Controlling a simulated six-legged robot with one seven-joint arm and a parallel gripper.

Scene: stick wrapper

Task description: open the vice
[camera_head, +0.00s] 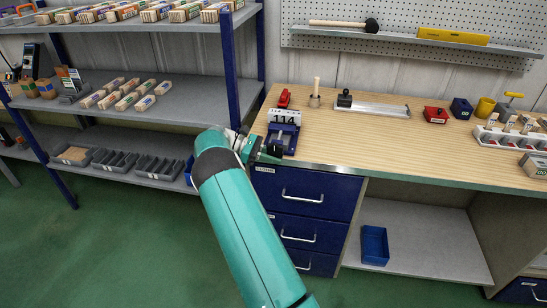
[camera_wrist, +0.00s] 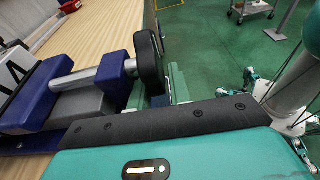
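In the wrist view the vice (camera_wrist: 115,72) shows two blue blocks joined by a grey metal rod, with a black round handle (camera_wrist: 149,62) on the rod's end. My gripper (camera_head: 264,152) is at the vice's front, close to the bench edge. In the wrist view the handle is just beyond my dark wrist edge.
A grey shelf rack (camera_head: 180,100) stands close on the left. The bench middle (camera_head: 350,140) is clear.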

